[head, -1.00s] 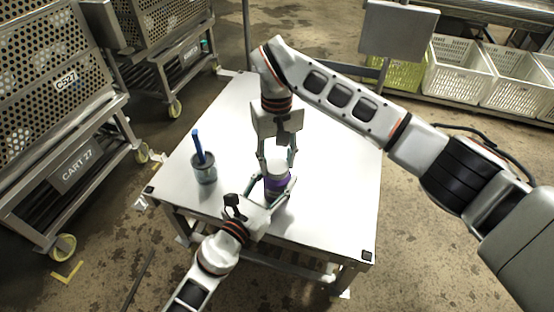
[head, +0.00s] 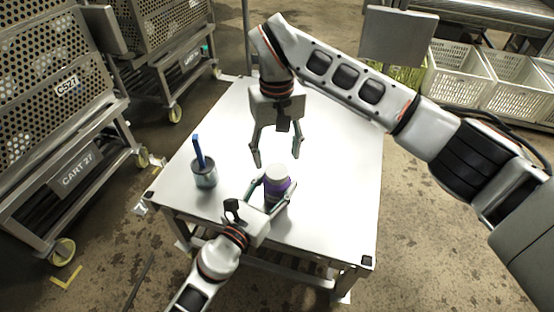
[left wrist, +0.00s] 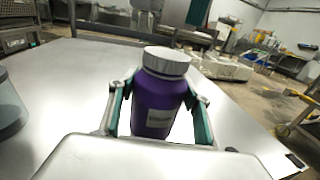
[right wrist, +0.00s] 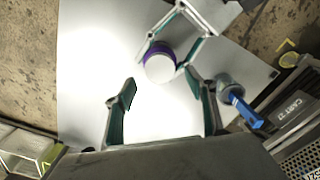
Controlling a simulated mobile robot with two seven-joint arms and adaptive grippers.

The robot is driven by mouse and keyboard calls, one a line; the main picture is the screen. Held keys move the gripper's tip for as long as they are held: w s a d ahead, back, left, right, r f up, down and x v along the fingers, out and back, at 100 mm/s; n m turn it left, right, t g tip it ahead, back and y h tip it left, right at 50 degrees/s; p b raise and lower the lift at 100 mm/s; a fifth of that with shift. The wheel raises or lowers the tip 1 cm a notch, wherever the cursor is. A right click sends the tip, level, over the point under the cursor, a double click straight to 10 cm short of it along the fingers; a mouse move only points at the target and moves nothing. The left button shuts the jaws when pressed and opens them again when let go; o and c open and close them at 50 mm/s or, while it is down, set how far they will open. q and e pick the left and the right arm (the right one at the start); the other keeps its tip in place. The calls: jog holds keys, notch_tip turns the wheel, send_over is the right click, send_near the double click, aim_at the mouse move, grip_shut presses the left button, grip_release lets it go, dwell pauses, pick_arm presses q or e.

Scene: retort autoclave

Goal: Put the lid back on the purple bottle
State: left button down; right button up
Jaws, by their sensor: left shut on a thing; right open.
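The purple bottle (head: 277,188) stands upright on the metal table, with the white lid (head: 277,171) seated on its top. In the left wrist view the bottle (left wrist: 155,105) is between the fingers and the lid (left wrist: 167,60) sits level on it. My left gripper (head: 268,194) is shut on the bottle's body. My right gripper (head: 276,160) is open and empty, above and behind the bottle. The right wrist view shows the lid (right wrist: 160,68) from above, beyond the open fingertips of the right gripper (right wrist: 165,95) and apart from them.
A grey cup (head: 204,175) with a blue-handled tool (head: 198,150) stands on the table (head: 335,190), left of the bottle. The table's right side and back are clear. Carts (head: 75,170) stand at the left, and white crates (head: 458,72) are at the back right.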

jog(key=o, duration=0.6)
jog(key=shift+r, duration=0.1)
notch_tip(320, 180, up, 12)
jog(key=shift+f, duration=0.1)
dwell(0.3)
pick_arm(q)
jog(key=c, duration=0.9)
grip_release()
jog(key=shift+s, duration=0.1)
jog(key=v, duration=1.2)
